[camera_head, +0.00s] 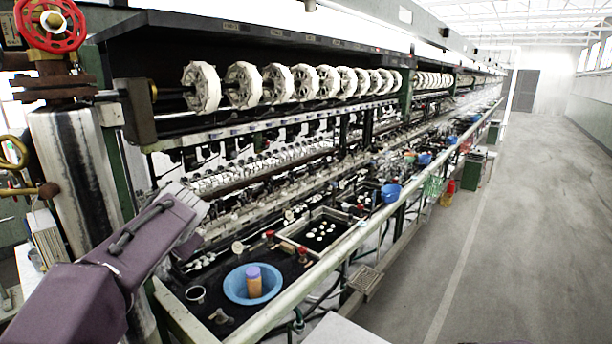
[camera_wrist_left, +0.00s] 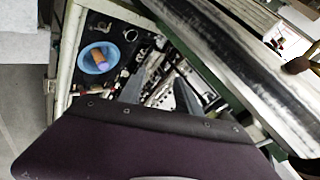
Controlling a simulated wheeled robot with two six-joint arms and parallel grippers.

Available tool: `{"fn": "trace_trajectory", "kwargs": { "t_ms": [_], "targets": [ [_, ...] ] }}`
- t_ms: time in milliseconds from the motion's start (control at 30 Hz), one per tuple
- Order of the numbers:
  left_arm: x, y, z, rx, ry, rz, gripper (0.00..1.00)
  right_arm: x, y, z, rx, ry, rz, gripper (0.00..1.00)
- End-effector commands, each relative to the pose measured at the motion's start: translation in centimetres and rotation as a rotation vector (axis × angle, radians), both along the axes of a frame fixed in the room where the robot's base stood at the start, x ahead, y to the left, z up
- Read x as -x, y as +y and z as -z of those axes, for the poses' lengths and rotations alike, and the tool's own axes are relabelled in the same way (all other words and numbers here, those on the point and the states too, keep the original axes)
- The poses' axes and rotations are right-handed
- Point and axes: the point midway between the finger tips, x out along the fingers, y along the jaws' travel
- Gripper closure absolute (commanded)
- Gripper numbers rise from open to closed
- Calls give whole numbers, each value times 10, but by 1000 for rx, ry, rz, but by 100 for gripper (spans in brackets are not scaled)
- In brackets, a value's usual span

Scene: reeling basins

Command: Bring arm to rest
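My left arm comes in from the left of the head view, raised over the near end of the reeling machine. Its gripper (camera_head: 203,203) is near the basins, above and left of a blue bowl (camera_head: 234,285). In the left wrist view, the two dark fingers of the gripper (camera_wrist_left: 160,92) stand apart with nothing between them. The blue bowl also shows in the left wrist view (camera_wrist_left: 84,58), away from the fingers. An orange cylinder with a purple top (camera_head: 254,283) is in the bowl. My right gripper is in neither view.
A metal column (camera_head: 75,165) with a red handwheel (camera_head: 50,22) stands close to my left arm. White reels (camera_head: 243,84) line the machine above the basins. A dark basin (camera_head: 318,234) holds several white cocoons. The aisle floor (camera_head: 500,250) at right is clear.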

Motion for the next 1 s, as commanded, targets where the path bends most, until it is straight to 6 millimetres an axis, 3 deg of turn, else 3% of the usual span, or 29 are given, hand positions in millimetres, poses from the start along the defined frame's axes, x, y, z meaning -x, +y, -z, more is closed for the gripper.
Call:
{"fn": "trace_trajectory", "kwargs": {
  "t_ms": [33,200,400,500,600,700,1000],
  "targets": [
    [9,-8,41,42,51,7,60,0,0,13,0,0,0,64],
    [52,-39,152,205,211,4,60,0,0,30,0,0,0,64],
    [132,-77,264,415,392,-74,60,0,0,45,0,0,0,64],
    [178,-94,303,516,468,-147,60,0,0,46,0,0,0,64],
    [217,-107,328,600,516,-229,60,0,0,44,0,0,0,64],
    [240,-116,343,664,530,-300,60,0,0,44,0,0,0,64],
    [231,-121,344,710,471,-336,60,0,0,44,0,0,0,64]
  ]
}}
